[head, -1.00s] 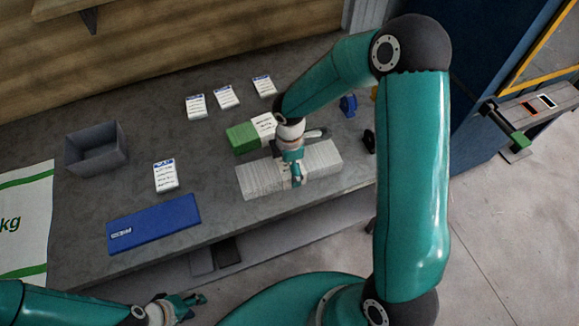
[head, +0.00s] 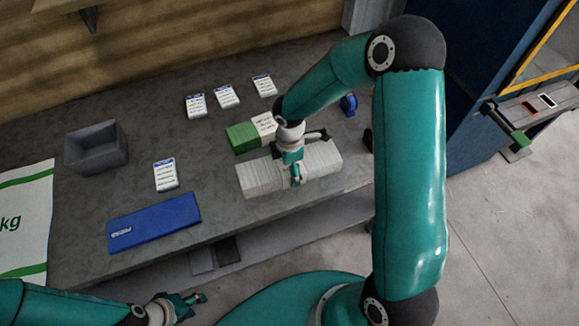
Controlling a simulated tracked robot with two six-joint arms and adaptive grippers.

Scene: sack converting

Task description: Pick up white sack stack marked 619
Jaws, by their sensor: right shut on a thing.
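The white sack stack (head: 257,178) is a long, pale, layered bundle lying near the front edge of the grey bench. No number can be read on it. My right gripper (head: 296,170) points down over the middle of the stack and is shut on it, with one finger on its front side. The far finger is partly hidden by the gripper itself. The stack appears level and at or close to the bench top. My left gripper (head: 188,303) is low at the bottom left, away from the bench top, and its finger gap is too small to judge.
A green-and-white bundle (head: 243,137) lies just behind the stack. A blue flat case (head: 155,222), a label card pack (head: 165,174), several more packs at the back and a grey open bin (head: 97,148) occupy the bench (head: 215,215). A blue object (head: 348,105) stands right.

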